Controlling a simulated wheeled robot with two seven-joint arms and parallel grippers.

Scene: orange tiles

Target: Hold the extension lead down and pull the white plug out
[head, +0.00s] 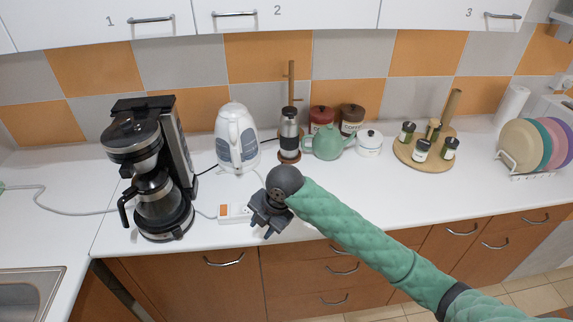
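The extension lead (229,212) is a white block with an orange switch, lying on the counter near its front edge, right of the coffee maker. Its right part is hidden by my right gripper (262,230). The gripper is dark grey, on a green padded arm from the lower right, and points down over or beside the lead's right end. Its two fingertips look apart, with nothing visible between them. I cannot tell whether it touches the lead. I cannot make out the white plug clearly. My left gripper is not in view.
A black coffee maker (152,170) stands left of the lead, a white kettle (236,138) behind it. A grinder (289,133), green teapot (328,143), canisters, spice board (408,153) and plate rack stand further right. A grey cord (75,209) crosses the left counter. The front right counter is clear.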

